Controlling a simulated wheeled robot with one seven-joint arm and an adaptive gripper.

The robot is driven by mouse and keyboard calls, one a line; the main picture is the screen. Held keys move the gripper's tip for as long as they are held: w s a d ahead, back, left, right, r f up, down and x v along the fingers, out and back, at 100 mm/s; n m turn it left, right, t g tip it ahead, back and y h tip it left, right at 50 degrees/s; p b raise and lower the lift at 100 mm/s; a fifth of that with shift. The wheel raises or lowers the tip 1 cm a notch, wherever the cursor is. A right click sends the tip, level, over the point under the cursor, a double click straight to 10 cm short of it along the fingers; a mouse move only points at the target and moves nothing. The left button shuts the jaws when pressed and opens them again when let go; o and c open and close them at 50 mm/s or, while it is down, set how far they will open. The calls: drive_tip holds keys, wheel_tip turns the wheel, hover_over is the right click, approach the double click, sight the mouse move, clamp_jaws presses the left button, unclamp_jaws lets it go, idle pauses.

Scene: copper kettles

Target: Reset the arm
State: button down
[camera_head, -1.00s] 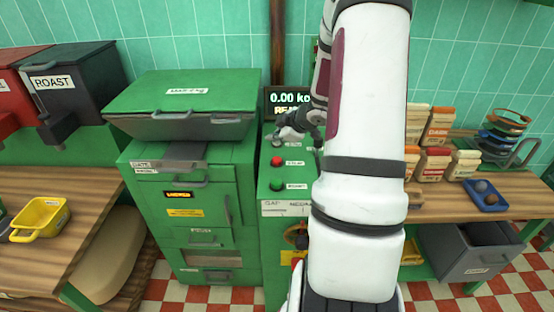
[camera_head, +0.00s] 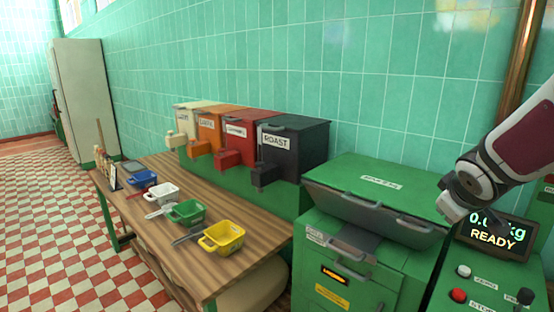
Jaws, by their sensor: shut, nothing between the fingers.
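My arm (camera_head: 520,148), white with a maroon panel, reaches in from the right edge in the head view. Its grey and white joint end (camera_head: 470,188) is in front of the green machine's right side, just left of the display (camera_head: 495,234). I do not make out my gripper's fingers in this view. A small dark knob-like shape (camera_head: 525,297) shows at the lower right by the panel; I cannot tell if it belongs to the panel.
The display reads READY above a white button (camera_head: 464,271) and a red button (camera_head: 458,295). Left, a wooden table (camera_head: 170,243) holds yellow (camera_head: 222,236), green (camera_head: 187,212), white and blue scoops below several bins. Checkered floor is open at far left.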

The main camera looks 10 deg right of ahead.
drive_tip(key=s+a+r+m+g+y, duration=0.1)
drive_tip(key=s+a+r+y, duration=0.1)
drive_tip(key=s+a, duration=0.7)
drive_tip(key=s+a+r+m+y, duration=0.1)
drive_tip(key=s+a+m+y, duration=0.1)
drive_tip(key=s+a, duration=0.8)
drive_tip(key=a+y, duration=0.1)
drive_tip(key=a, duration=0.5)
drive_tip(key=shift+r+g, duration=0.35)
drive_tip(key=shift+g, duration=0.05)
drive_tip(key=shift+s+d, duration=0.1)
